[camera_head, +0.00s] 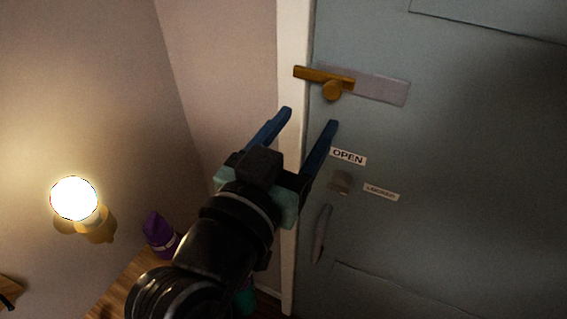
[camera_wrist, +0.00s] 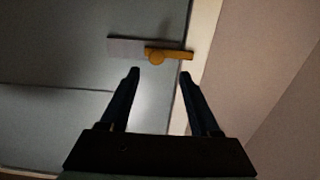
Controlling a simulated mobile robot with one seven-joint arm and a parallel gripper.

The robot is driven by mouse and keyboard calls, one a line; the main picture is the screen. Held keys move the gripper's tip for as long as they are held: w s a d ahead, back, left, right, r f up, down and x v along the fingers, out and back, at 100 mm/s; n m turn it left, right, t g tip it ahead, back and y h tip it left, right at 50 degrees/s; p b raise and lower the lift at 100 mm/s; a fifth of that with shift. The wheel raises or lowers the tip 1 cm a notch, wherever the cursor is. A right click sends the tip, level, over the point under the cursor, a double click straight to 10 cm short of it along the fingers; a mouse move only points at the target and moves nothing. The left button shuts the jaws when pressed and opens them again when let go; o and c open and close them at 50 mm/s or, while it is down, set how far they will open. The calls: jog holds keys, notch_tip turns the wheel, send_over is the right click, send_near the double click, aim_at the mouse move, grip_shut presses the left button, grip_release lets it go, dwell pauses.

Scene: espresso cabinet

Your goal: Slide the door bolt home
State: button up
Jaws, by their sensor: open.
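The brass door bolt (camera_head: 312,74) lies across a pale grey plate (camera_head: 383,88) on the grey-blue door (camera_head: 460,150). Its left end overlaps the edge of the white door frame (camera_head: 294,45) in the head view. A round brass knob (camera_head: 332,91) sits low on the bar. The bolt also shows in the wrist view (camera_wrist: 178,55), with its knob (camera_wrist: 156,58) at the plate's end nearer the frame. My gripper (camera_head: 310,117) is open and empty, its blue fingers pointing up toward the bolt. In the wrist view the fingertips (camera_wrist: 158,73) appear apart from the knob.
An OPEN sign (camera_head: 348,156), a small lock (camera_head: 341,182), another label (camera_head: 381,192) and a door handle (camera_head: 321,234) are below the bolt. A lit wall lamp (camera_head: 75,199) and a purple object (camera_head: 159,234) on a wooden surface (camera_head: 118,287) are at left.

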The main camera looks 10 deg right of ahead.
jog(key=b+v, duration=0.1)
jog(key=v, duration=0.4)
jog(key=shift+s+a, duration=0.2)
jog(key=shift+s, duration=0.05)
jog(key=w+a+r+n+t+y, duration=0.1)
jog(key=w+r+n+t+y, duration=0.15)
jog(key=r, duration=0.35)
jog(key=w+a+r+n+t+y, duration=0.1)
jog(key=r+t+y, duration=0.15)
jog(key=r, duration=0.25)
jog(key=s+r+n+t+y, duration=0.1)
jog(key=s+r+t+y, duration=0.1)
jog(key=r, duration=0.5)
jog(key=s+a+r+n+t+y, duration=0.1)
jog(key=s+r+n+t+y, duration=0.1)
jog(key=r+t, duration=0.3)
notch_tip(320, 180, up, 3)
jog(key=shift+s+a+r+y, duration=0.1)
jog(key=shift+s+a+y, duration=0.2)
jog(key=shift+s+y, duration=0.2)
